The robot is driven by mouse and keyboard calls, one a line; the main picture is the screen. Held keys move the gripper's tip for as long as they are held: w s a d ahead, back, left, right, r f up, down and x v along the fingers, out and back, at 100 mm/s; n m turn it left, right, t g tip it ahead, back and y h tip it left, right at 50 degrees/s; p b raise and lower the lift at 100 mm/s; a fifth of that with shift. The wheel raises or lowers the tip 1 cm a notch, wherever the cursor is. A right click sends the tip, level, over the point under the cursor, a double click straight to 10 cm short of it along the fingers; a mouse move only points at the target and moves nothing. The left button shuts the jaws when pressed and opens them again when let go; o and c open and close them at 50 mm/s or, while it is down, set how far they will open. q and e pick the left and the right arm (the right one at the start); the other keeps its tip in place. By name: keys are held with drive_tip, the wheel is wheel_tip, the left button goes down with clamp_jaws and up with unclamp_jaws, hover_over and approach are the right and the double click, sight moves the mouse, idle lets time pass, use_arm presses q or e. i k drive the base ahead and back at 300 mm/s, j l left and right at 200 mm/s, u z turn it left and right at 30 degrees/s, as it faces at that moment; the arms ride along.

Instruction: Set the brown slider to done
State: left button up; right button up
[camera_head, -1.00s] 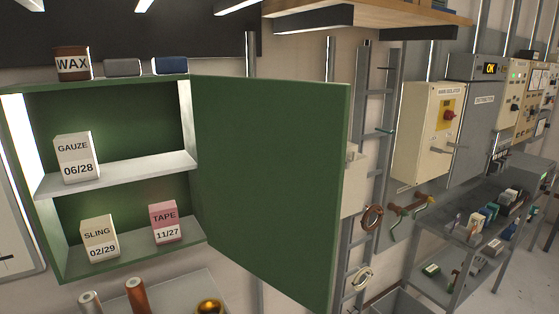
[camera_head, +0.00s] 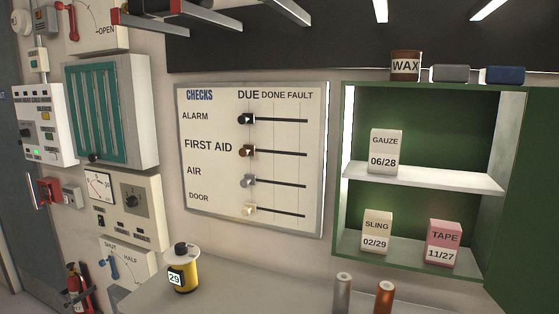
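The white checks board (camera_head: 215,225) hangs on the wall in the middle of the head view, with columns DUE, DONE and FAULT. Its rows are ALARM, FIRST AID, AIR and DOOR, each with a dark horizontal slot. The brown slider (camera_head: 246,150) is in the FIRST AID row, at the left end of its slot under DUE. A black slider (camera_head: 246,119), a grey slider (camera_head: 250,181) and a pale slider (camera_head: 250,210) also sit at the left ends of their slots. Neither gripper is in view.
The open green cabinet (camera_head: 490,91) right of the board holds GAUZE, SLING and TAPE boxes; a WAX tin (camera_head: 406,66) stands on top. Below are a yellow canister (camera_head: 183,272) and two cylinders. Wall panels and a fire extinguisher (camera_head: 78,287) are at the left.

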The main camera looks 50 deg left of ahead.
sight(246, 149)
drive_tip(key=u, duration=1.9)
drive_tip(key=k+u, duration=0.35)
drive_tip(key=i+l, duration=0.05)
drive_tip(key=i, duration=0.05)
